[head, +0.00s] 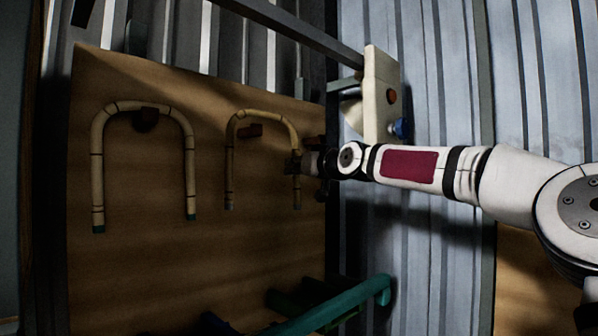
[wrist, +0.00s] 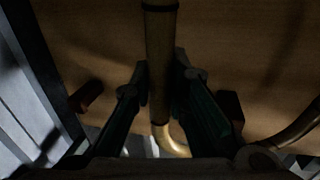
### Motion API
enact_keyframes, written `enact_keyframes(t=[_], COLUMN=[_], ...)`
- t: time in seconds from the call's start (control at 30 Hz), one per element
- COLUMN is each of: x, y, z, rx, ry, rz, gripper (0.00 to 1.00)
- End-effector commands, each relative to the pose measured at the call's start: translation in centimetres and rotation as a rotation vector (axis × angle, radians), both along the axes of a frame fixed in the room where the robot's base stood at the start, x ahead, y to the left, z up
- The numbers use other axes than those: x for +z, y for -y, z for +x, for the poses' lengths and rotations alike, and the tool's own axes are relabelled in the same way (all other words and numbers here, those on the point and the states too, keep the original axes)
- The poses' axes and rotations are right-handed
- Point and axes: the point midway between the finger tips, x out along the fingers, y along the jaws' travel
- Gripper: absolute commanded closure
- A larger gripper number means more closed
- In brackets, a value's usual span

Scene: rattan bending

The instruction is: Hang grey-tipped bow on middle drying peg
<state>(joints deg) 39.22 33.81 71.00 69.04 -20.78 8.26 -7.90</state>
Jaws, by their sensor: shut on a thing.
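The grey-tipped bow (head: 262,114) is a tan rattan arch with dark bands, held legs down in front of the wooden board. Its left leg ends in a grey tip (head: 229,207). My gripper (head: 296,166) is shut on its right leg, and that leg shows between the fingers (wrist: 160,95) in the wrist view (wrist: 160,45). The middle peg (head: 250,130), reddish brown, shows inside the arch, a little below its top. I cannot tell if the bow touches it. A peg (wrist: 232,108) also shows beside the fingers in the wrist view.
A green-tipped bow (head: 190,165) hangs on the left peg (head: 146,120). Another peg (head: 321,140) is dim behind my wrist. A white block (head: 382,95) on a metal bar stands just above my wrist. A teal tube (head: 340,306) is below. The lower board (head: 170,265) is bare.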

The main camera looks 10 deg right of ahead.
Motion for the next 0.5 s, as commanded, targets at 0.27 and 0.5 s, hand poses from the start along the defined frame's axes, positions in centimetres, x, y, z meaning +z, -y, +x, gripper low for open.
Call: enact_keyframes(t=[0.27, 0.5], x=[-0.1, -0.2], y=[-0.8, -1.3], z=[1.0, 1.7], rx=[0.0, 0.001], ry=[0.002, 0.002], rz=[0.001, -0.001], gripper=[1.0, 1.0])
